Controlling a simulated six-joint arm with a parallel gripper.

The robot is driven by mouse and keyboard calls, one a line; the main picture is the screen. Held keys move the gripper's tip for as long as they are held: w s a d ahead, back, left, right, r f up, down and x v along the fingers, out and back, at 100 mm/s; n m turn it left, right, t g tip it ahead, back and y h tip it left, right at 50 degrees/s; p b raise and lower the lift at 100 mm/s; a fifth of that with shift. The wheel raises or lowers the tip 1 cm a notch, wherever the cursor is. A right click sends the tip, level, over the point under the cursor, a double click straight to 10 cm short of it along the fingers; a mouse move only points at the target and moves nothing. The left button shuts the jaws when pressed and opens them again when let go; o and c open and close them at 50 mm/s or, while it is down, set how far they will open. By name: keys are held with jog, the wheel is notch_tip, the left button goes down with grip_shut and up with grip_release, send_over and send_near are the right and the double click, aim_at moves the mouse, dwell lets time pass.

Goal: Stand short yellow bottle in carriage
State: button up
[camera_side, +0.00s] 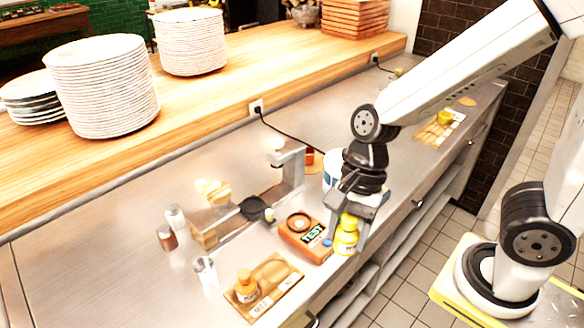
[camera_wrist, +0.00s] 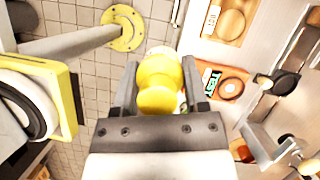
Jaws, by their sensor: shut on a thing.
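The short yellow bottle (camera_side: 346,239) is roughly upright in my gripper (camera_side: 351,210), beside the orange scale near the counter's front edge. I cannot tell whether its base is clear of the counter. In the wrist view the bottle (camera_wrist: 159,82) sits between the two fingers of my gripper (camera_wrist: 160,92), its yellow top toward the camera. A metal rail fixture (camera_side: 235,215) with a dark round part stands left of the scale, and part of it shows in the wrist view (camera_wrist: 283,152). I cannot tell for certain which part is the carriage.
The orange scale (camera_side: 296,241) has a lit display and a dark ring on top. Small bottles (camera_side: 175,216) stand at left. Plate stacks (camera_side: 100,85) are on the wooden shelf.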

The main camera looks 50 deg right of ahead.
jog(key=w+d+m+t+h, duration=0.1)
jog(key=w+d+m+t, duration=0.1)
jog(key=w+m, duration=0.5)
jog(key=w+d+r+m+t+h, duration=0.1)
jog(key=w+d+m+t, duration=0.2)
jog(key=w+m, duration=0.4)
jog(key=shift+w+m, duration=0.25)
jog(key=shift+m, duration=0.85)
jog(key=shift+r, duration=0.1)
jog(key=shift+w, duration=0.1)
jog(key=w+f, duration=0.2)
jog(key=w, duration=0.2)
jog(key=w+a+f, duration=0.1)
jog(key=w+f, duration=0.2)
jog(key=w, duration=0.1)
jog(key=w+a+f, duration=0.1)
jog(key=w+f, duration=0.2)
jog(key=w, duration=0.1)
jog(key=shift+f, duration=0.15)
jog(key=shift+w+f, duration=0.55)
jog(key=shift+f, duration=0.1)
